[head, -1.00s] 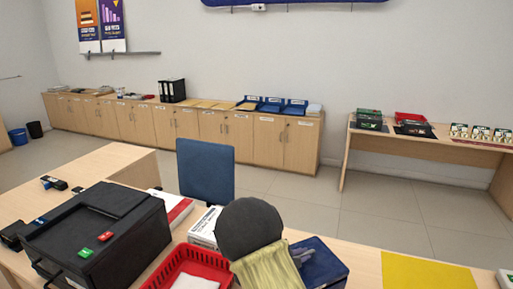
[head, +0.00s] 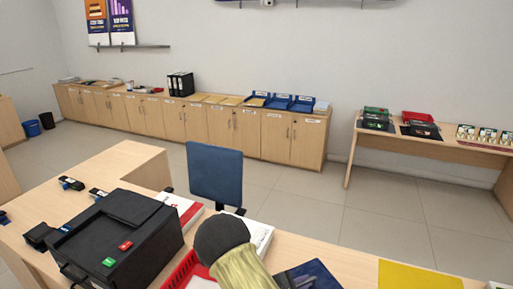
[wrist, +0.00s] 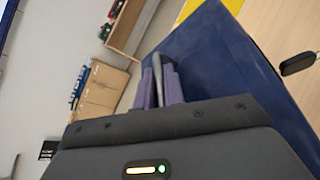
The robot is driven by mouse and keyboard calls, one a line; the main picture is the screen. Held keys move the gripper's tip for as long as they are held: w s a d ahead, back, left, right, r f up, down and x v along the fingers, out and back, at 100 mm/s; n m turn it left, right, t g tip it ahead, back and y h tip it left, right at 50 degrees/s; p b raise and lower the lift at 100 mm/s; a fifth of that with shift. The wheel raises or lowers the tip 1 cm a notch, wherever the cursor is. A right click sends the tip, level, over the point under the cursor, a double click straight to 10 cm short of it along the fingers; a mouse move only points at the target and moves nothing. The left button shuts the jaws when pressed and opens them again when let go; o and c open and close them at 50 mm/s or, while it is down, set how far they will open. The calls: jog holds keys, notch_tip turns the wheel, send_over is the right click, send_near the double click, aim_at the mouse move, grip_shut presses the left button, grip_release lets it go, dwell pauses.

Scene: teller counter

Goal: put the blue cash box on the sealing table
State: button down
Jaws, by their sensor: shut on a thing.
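The blue cash box (head: 318,273) is at the bottom of the head view, partly cut off by the frame and partly hidden by my arm. In the wrist view its broad blue face (wrist: 225,70) fills the middle and right. My gripper (wrist: 160,75), with two purple fingers, is shut on the grey handle of the box. I cannot tell whether the box touches the counter. A wooden table (head: 400,147) stands against the back wall at right, with dark trays and small cards on it. No sign marks it as the sealing table.
A yellow mat (head: 420,275) lies on the counter right of the box. A red basket (head: 181,270), a black machine (head: 122,240) and white packages are to its left. A blue chair (head: 215,173) stands behind the counter. Open floor (head: 385,205) lies before the back table.

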jog(key=s+p, duration=0.1)
jog(key=s+r+p, duration=0.1)
jog(key=p, duration=0.1)
jog(key=s+r+p, duration=0.1)
jog(key=shift+d+r, duration=0.15)
jog(key=shift+d, duration=0.1)
jog(key=shift+s+d+p, duration=0.1)
jog(key=shift+s+p, duration=0.4)
jog(key=shift+p, duration=0.3)
jog(key=shift+d, duration=0.15)
jog(key=shift+w+d+f+n+t+y+b, duration=0.1)
jog(key=shift+d+f+n+t+y+b, duration=0.1)
jog(key=shift+f+n+t+y+b, duration=0.45)
jog(key=shift+w+d+f+n+t+y+b, duration=0.1)
jog(key=shift+f+n+t+y+b, duration=0.4)
jog(key=shift+b, duration=0.3)
jog(key=shift+a+f+n+t+y+b, duration=0.25)
jog(key=shift+f+n+t+y+b, duration=0.4)
jog(key=shift+f+n+y+b, duration=0.45)
jog(key=shift+a+f, duration=0.15)
jog(key=shift+f, duration=0.2)
jog(key=shift+s+a+r+n+t, duration=0.1)
jog(key=shift+s+n+t, duration=0.15)
jog(key=shift+t, duration=0.05)
jog(key=shift+w, duration=0.1)
